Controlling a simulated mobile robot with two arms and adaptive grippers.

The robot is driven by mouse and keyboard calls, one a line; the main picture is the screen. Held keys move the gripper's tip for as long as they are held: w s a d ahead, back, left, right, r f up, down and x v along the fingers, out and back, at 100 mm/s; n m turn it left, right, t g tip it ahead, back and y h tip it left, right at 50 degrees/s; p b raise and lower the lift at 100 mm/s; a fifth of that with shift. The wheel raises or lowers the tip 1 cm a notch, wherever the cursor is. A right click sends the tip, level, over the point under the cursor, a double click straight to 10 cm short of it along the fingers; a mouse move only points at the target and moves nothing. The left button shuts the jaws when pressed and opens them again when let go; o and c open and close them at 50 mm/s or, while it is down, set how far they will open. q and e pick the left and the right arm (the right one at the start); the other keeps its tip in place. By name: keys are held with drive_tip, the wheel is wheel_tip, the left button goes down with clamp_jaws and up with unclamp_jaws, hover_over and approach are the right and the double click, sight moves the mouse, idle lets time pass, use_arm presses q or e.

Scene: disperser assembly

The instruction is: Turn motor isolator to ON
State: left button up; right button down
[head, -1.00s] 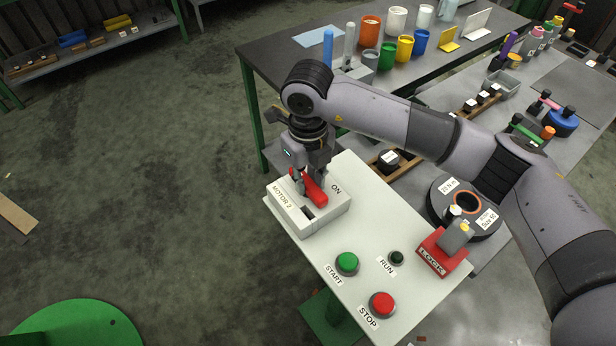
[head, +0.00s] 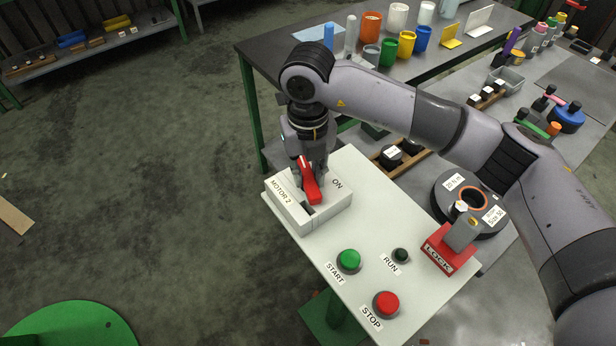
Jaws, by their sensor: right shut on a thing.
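The motor isolator is a white box (head: 318,215) labelled MOTOR 2, with ON printed at its right end. It sits at the far left corner of the white control panel (head: 345,297). Its red lever (head: 310,184) stands up from the slot and leans towards the upper left. My right gripper (head: 308,180) is above the box, pointing down, with its fingers shut on the red lever. The fingers partly hide the lever and the box's back edge. My left gripper is not in view.
The panel carries a green START button (head: 348,260), a red STOP button (head: 385,303), a dark RUN lamp (head: 401,255) and a red LOCK block (head: 449,248). A dark bench (head: 278,65) with coloured cups stands behind my right arm. Open floor lies to the left.

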drive_tip(key=m+b, duration=0.1)
drive_tip(key=m, duration=0.1)
drive_tip(key=m+b, duration=0.1)
drive_tip(key=shift+f+m+b, duration=0.2)
drive_tip(key=shift+m+b, duration=0.15)
drive_tip(key=shift+m, duration=0.05)
drive_tip(key=m+b, duration=0.2)
drive_tip(key=m, duration=0.1)
drive_tip(key=shift+m, duration=0.3)
drive_tip(key=m+b, duration=0.2)
drive_tip(key=m, duration=0.1)
drive_tip(key=shift+m+b, duration=0.3)
drive_tip(key=shift+b, duration=0.05)
drive_tip(key=shift+r+m+b, duration=0.2)
drive_tip(key=shift+m+b, duration=0.6)
drive_tip(key=shift+m, duration=0.7)
drive_tip(key=c, duration=1.4)
unclamp_jaws()
